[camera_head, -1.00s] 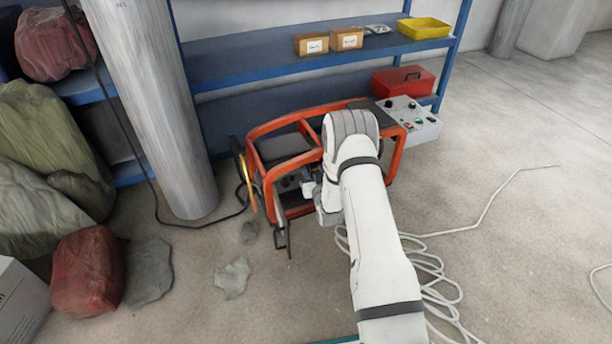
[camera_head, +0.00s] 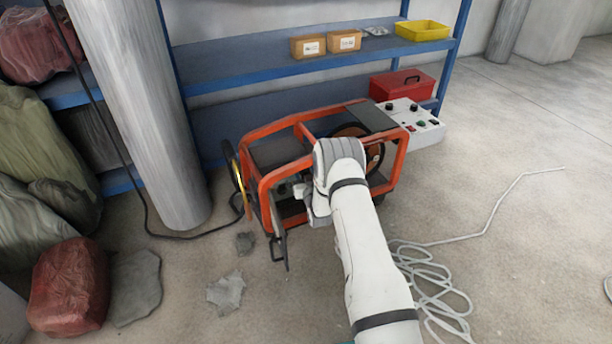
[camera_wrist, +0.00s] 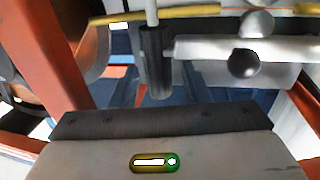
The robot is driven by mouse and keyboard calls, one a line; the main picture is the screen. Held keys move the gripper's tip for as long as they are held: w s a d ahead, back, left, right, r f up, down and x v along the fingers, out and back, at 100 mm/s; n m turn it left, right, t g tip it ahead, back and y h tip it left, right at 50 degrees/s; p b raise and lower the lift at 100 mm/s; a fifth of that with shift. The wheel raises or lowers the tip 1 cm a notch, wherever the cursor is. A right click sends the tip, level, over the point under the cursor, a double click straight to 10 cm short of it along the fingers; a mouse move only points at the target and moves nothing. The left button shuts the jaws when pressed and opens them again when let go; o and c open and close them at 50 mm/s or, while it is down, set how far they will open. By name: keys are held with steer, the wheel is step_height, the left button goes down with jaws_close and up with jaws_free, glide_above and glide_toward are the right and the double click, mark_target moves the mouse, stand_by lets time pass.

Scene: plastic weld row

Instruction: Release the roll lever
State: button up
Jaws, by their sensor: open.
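An orange-framed machine (camera_head: 391,178) stands on the floor in front of the blue shelf. In the wrist view, a black cylindrical grip (camera_wrist: 156,62) hangs from a pale rod near the middle. Beside it are a pale horizontal bar (camera_wrist: 255,47) and a dark ball knob (camera_wrist: 243,64). I cannot tell for certain which of these is the roll lever. My gripper (camera_wrist: 160,122) is at the machine's left-front side, just short of the black grip in the wrist view. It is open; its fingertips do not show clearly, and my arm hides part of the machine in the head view.
A grey control box (camera_head: 418,124) sits at the machine's right end. A grey column (camera_head: 140,115) and red sack (camera_head: 70,288) stand left. The blue shelf (camera_head: 250,65) is behind. A pale cable (camera_head: 432,285) lies coiled on the right floor.

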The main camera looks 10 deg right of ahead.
steer(key=shift+w, duration=0.1)
steer(key=shift+c, duration=0.5)
jaws_close()
